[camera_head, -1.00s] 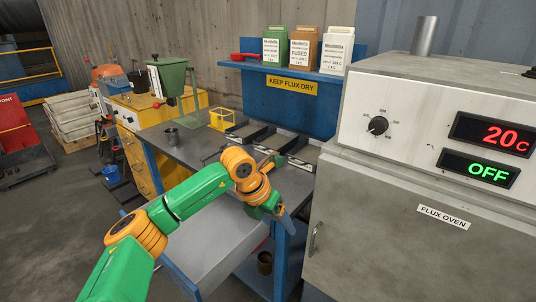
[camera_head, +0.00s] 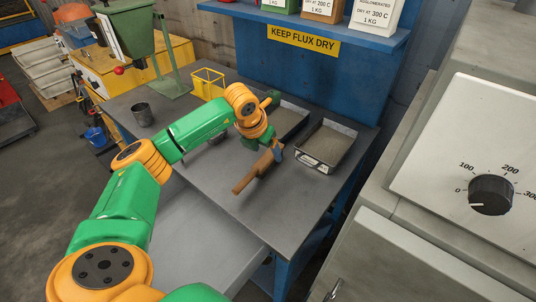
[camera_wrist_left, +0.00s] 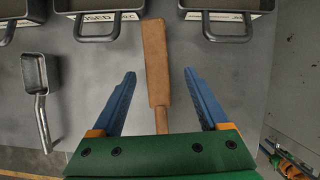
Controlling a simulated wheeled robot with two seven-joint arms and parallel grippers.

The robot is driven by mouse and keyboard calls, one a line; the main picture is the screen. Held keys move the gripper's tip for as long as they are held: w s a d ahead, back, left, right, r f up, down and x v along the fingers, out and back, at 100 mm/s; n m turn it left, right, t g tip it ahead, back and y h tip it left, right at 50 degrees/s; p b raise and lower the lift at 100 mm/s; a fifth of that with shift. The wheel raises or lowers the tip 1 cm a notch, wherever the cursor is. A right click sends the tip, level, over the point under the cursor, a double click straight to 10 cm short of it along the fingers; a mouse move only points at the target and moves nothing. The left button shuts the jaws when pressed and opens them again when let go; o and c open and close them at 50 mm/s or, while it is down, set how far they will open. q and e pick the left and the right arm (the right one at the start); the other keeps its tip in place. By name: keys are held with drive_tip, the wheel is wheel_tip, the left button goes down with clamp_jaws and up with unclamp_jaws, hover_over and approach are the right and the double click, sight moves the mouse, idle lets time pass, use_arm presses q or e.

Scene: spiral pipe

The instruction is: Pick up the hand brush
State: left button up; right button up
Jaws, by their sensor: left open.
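The hand brush (camera_head: 252,174) is a long brown wooden piece lying on the grey workbench (camera_head: 215,175), partly hidden behind my left gripper in the head view. In the left wrist view the brush (camera_wrist_left: 156,62) runs lengthwise between the two blue fingers, with its narrow end toward the green palm. My left gripper (camera_head: 276,153) is over the brush and open. In the wrist view the left gripper (camera_wrist_left: 159,76) has a gap on both sides of the brush. How high the fingers are above the bench is hard to tell. My right gripper is not in view.
Trays of granular flux (camera_head: 327,146) stand just behind the brush. A small metal scoop (camera_wrist_left: 38,85) lies left of it in the wrist view. The grey oven (camera_head: 440,220) is at the right.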

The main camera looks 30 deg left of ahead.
sight(268, 156)
use_arm(q)
drive_tip(key=x, duration=0.3)
drive_tip(key=shift+a+r, duration=0.1)
drive_tip(key=shift+a, duration=0.1)
drive_tip(key=shift+w+a+f, duration=0.15)
drive_tip(key=shift+w+f, duration=0.15)
drive_tip(key=shift+s+r, duration=0.1)
drive_tip(key=shift+s, duration=0.05)
drive_tip(key=shift+f, duration=0.3)
drive_tip(key=shift+r, duration=0.1)
clamp_jaws()
